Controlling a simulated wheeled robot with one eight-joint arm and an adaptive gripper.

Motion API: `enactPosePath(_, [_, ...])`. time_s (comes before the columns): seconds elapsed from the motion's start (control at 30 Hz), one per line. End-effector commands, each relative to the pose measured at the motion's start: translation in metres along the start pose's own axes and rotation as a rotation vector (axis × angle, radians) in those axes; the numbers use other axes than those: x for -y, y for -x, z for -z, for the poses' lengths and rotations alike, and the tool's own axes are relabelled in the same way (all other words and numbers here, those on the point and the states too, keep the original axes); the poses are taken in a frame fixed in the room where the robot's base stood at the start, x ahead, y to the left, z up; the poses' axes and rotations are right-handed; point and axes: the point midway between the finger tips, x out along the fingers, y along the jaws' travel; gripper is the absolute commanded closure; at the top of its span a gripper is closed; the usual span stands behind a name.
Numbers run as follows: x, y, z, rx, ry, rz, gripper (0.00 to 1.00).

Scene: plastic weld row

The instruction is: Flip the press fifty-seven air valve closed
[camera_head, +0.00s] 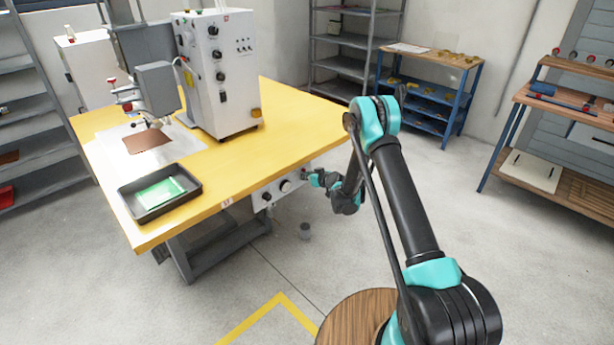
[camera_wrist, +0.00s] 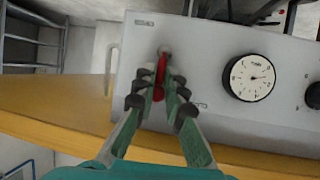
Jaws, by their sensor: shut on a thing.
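The air valve has a red lever (camera_wrist: 160,70) on a grey panel (camera_wrist: 205,42) in the wrist view. The lever stands nearly along the picture's vertical, with a grey pivot at its upper end. My gripper (camera_wrist: 158,88) is shut on the lever, fingers on both sides, hiding part of it. In the head view my gripper (camera_head: 313,178) is at the right end of the panel (camera_head: 277,196) under the yellow table edge; the lever is hidden there.
A round dial gauge (camera_wrist: 249,77) and a dark knob (camera_wrist: 313,95) are beside the lever. The yellow table (camera_head: 230,170) overhangs the panel and carries the press (camera_head: 215,75) and a black tray (camera_head: 140,208). A small grey cylinder (camera_head: 305,231) is on otherwise open floor.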

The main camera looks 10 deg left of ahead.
Motion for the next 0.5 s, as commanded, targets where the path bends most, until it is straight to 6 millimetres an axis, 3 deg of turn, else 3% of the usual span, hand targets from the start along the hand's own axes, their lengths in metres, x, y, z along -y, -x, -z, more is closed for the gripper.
enactPosePath(0.5, [0.0017, 0.0002, -0.0010, -0.008, 0.043, -0.018, 1.00])
